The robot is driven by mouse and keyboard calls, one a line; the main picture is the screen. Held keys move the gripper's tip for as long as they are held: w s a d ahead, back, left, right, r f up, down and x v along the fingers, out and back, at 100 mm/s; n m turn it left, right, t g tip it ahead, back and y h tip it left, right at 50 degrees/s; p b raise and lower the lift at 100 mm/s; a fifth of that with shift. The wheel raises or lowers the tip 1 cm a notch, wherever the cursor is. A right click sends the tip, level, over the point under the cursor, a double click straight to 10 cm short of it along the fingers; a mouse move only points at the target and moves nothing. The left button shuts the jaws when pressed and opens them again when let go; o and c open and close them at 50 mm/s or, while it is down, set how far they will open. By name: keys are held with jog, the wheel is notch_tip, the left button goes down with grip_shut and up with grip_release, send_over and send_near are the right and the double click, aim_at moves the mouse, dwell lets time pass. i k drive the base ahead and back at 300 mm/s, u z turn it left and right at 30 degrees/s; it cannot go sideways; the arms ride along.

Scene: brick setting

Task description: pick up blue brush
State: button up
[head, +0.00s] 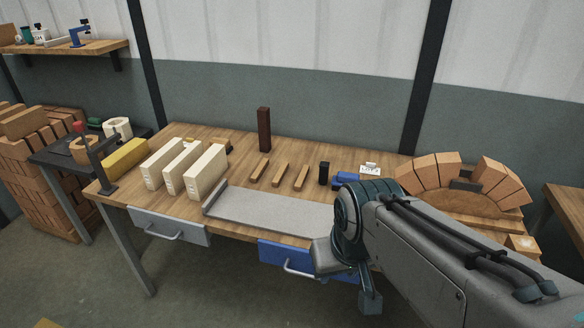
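A blue object (345,181), possibly the blue brush, lies toward the back right of the wooden workbench (225,137). My arm stands in front of it and covers part of it, so its full shape is hidden. A small black upright block stands just left of it. My arm comes in from the lower right and bends above the bench's front edge. My gripper's fingers cannot be made out, and nothing is seen held.
A grey metal tray (262,212) lies along the bench front. Pale blocks (205,171), thin wooden bars (280,176) and a dark upright brick (264,130) stand left of the blue object. A brick arch (436,171) is on the right. A blue drawer (277,255) is below.

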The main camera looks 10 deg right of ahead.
aim_at(342, 178)
jog(key=u, duration=0.2)
jog(key=i, duration=1.05)
jog(key=z, duration=0.55)
